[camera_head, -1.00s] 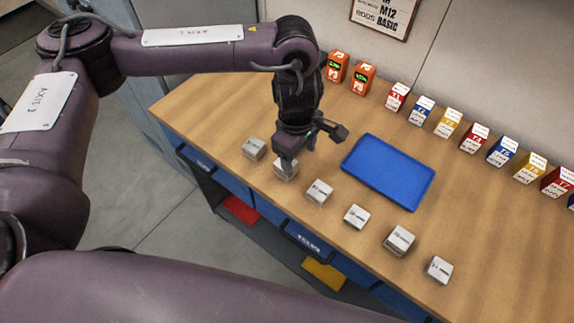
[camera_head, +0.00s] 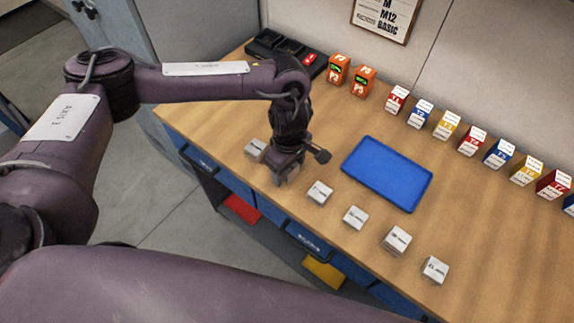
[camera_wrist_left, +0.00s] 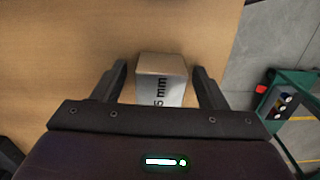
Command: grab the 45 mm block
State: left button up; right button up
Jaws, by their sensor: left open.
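My left gripper (camera_head: 286,176) is open and points down at the row of grey blocks on the wooden bench. In the left wrist view a metal block (camera_wrist_left: 163,82) stands between the spread fingers (camera_wrist_left: 159,68), with a gap on each side. Its white label ends in "5 mm"; the first digit is hidden. In the head view the gripper hides this block. Other blocks in the row are one to the left (camera_head: 255,149) and several to the right, the nearest (camera_head: 320,192) close to the gripper. Their labels are too small to read. My right gripper is not in view.
A blue tray (camera_head: 388,174) lies empty right of the gripper. Orange boxes (camera_head: 350,75), a dark organiser (camera_head: 285,48) and a row of coloured cartons (camera_head: 472,141) stand along the back. The bench's front edge runs close to the blocks.

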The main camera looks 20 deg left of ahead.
pick_arm(q)
jog(key=c, duration=1.2)
jog(key=shift+r, duration=0.15)
